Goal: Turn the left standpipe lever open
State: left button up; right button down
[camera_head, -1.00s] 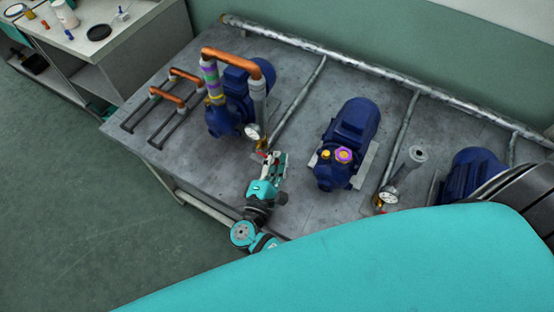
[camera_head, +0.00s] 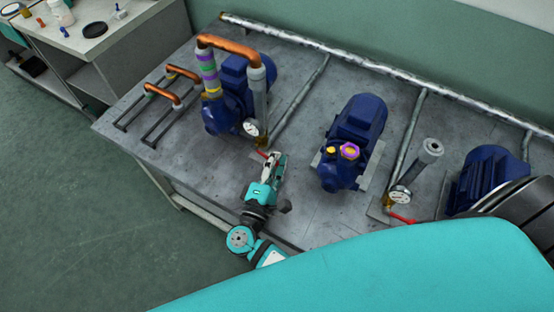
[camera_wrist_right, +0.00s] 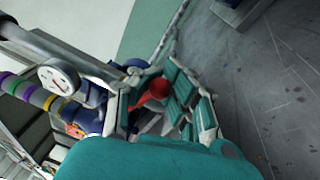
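The left standpipe (camera_head: 259,95) stands beside the left blue pump, with a round white gauge (camera_head: 250,128) at its foot. Its red lever (camera_head: 262,154) shows as a short piece next to my right gripper (camera_head: 274,165). In the right wrist view the red lever (camera_wrist_right: 155,92) lies between the teal-padded fingers of that gripper (camera_wrist_right: 160,105), which stand apart. Whether a pad touches the lever is unclear; part of it is hidden by the gripper. The gauge (camera_wrist_right: 58,77) shows at the left there. My left gripper is not in view.
A middle blue pump (camera_head: 352,140) stands right of the gripper. Farther right is another standpipe (camera_head: 429,154) with a gauge and red lever (camera_head: 401,218). Copper-topped racks (camera_head: 165,95) lie at the left of the grey bench (camera_head: 200,158). A long pipe runs along the back.

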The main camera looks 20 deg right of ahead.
jog(key=shift+s+a+f, duration=0.2)
jog(key=shift+a+f, duration=0.1)
jog(key=shift+a, duration=0.05)
jog(key=c, duration=1.3)
grip_release()
jog(key=shift+s+a+r, duration=0.15)
jog(key=shift+a+r, duration=0.05)
jog(key=shift+r, duration=0.1)
jog(key=shift+o, duration=1.3)
jog(key=shift+d, duration=0.25)
